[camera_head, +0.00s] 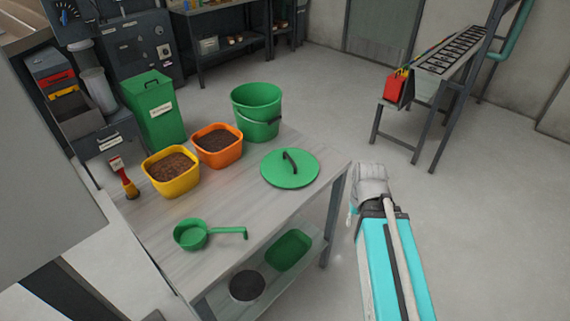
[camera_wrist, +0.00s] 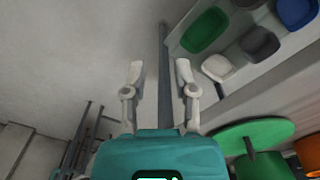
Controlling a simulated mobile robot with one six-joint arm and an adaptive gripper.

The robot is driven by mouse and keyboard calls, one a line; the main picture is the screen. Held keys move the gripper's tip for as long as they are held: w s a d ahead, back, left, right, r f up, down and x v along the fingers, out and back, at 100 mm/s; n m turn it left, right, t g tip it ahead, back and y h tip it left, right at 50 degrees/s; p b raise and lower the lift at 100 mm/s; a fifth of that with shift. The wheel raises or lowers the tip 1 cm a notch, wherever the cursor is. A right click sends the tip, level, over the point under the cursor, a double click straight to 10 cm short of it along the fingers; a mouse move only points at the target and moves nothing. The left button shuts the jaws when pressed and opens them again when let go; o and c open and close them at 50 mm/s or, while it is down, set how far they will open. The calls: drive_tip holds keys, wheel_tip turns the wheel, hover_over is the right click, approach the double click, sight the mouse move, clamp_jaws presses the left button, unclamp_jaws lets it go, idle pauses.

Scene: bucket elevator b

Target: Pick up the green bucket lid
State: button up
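The green bucket lid (camera_head: 305,171) lies flat on the workbench near its right edge. It is a round disc with a dark arched handle on top. In the wrist view the lid (camera_wrist: 232,136) shows at the lower right, outside the span of my fingers. My gripper (camera_wrist: 157,70) is open and empty, with its two pale fingers apart. In the head view my arm is beyond the bench's right edge, to the right of the lid and apart from it; the fingertips cannot be made out there.
The workbench (camera_head: 258,222) also holds a green bucket (camera_head: 256,110), yellow (camera_head: 158,190) and orange (camera_head: 230,161) tubs of dark material, a green scoop (camera_head: 191,235), a brush (camera_head: 128,186) and a green bin (camera_head: 153,112). A lower shelf holds a green tray (camera_head: 289,251).

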drive_tip(key=shift+w+d, duration=0.2)
drive_tip(key=shift+d, duration=0.1)
drive_tip(key=shift+w, duration=0.15)
drive_tip(key=w+a+r+n+t+h, duration=0.1)
drive_tip(key=w+a+n+t+h, duration=0.1)
drive_tip(key=w+a, duration=0.2)
drive_tip(key=w+a+n+t+h+b, duration=0.1)
drive_tip(key=w+a+t+h, duration=0.1)
drive_tip(key=w+a, duration=0.3)
drive_tip(key=w+a+r+n+t+h+b, duration=0.1)
drive_tip(key=w+a+n+t+h, duration=0.1)
drive_tip(key=w+a, duration=0.3)
drive_tip(key=shift+a+r+n, duration=0.15)
drive_tip(key=shift+a+r, duration=0.05)
drive_tip(key=shift+a, duration=0.65)
drive_tip(key=shift+a+r+n, duration=0.15)
drive_tip(key=shift+a, duration=0.65)
drive_tip(key=w+a+r+n+t, duration=0.1)
drive_tip(key=a+t, duration=0.1)
drive_tip(key=a, duration=0.3)
drive_tip(key=w+a+r+n+t+b, duration=0.1)
drive_tip(key=a+r, duration=0.1)
drive_tip(key=a, duration=0.4)
drive_tip(key=shift+w+r+n+t+h, duration=0.2)
drive_tip(key=shift+n+t+h, duration=0.1)
drive_tip(key=shift+n+t, duration=0.1)
